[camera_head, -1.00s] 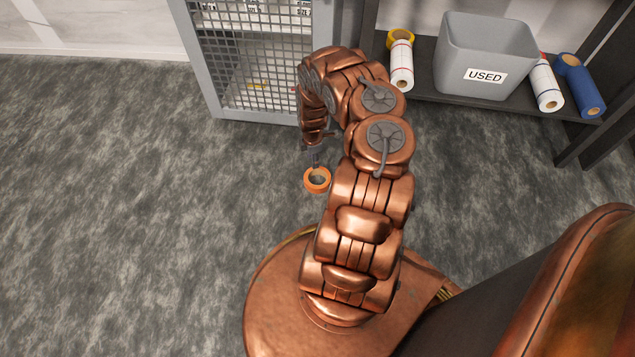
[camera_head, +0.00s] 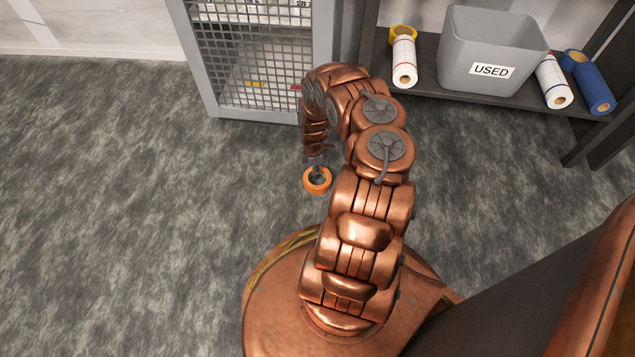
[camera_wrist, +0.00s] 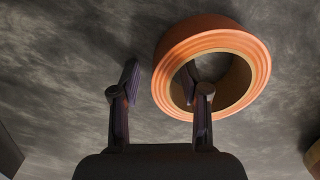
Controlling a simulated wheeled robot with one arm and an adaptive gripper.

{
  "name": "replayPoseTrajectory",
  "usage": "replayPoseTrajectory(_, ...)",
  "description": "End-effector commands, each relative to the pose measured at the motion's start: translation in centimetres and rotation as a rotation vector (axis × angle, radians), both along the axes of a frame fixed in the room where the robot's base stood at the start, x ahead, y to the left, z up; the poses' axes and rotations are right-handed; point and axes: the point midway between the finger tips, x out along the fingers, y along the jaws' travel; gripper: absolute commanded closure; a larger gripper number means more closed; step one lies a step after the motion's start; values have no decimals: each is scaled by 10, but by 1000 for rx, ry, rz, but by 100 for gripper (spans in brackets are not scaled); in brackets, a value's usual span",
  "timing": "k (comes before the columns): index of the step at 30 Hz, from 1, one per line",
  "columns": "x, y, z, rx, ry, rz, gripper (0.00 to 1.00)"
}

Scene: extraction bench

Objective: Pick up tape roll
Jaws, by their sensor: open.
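An orange tape roll (camera_head: 317,187) lies on the grey carpet floor, just below my gripper (camera_head: 316,168) in the head view. In the wrist view the tape roll (camera_wrist: 251,47) is large, at the upper right. My gripper (camera_wrist: 162,84) is open there, with its two fingers apart. The right finger overlaps the roll's hole, and the left finger is outside the ring on its left. The near wall of the roll appears between the two fingers. Whether the fingers touch it I cannot tell.
A grey cabinet with a mesh door (camera_head: 255,70) stands behind my arm. A low dark shelf (camera_head: 440,95) at the back right bears a grey bin marked USED (camera_head: 455,62), white rolls (camera_head: 404,62) and a blue roll (camera_head: 592,88). The carpet at left is clear.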

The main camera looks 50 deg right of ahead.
Motion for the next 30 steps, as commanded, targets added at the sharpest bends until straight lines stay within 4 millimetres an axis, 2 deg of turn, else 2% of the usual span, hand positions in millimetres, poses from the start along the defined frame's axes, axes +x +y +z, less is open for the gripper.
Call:
replayPoseTrajectory(5, 0, 0, 1, 0, 0, 0, 57)
replayPoseTrajectory(15, 0, 0, 1, 0, 1, 0, 92)
replayPoseTrajectory(18, 0, 0, 1, 0, 1, 0, 100)
replayPoseTrajectory(30, 0, 0, 1, 0, 1, -1, 100)
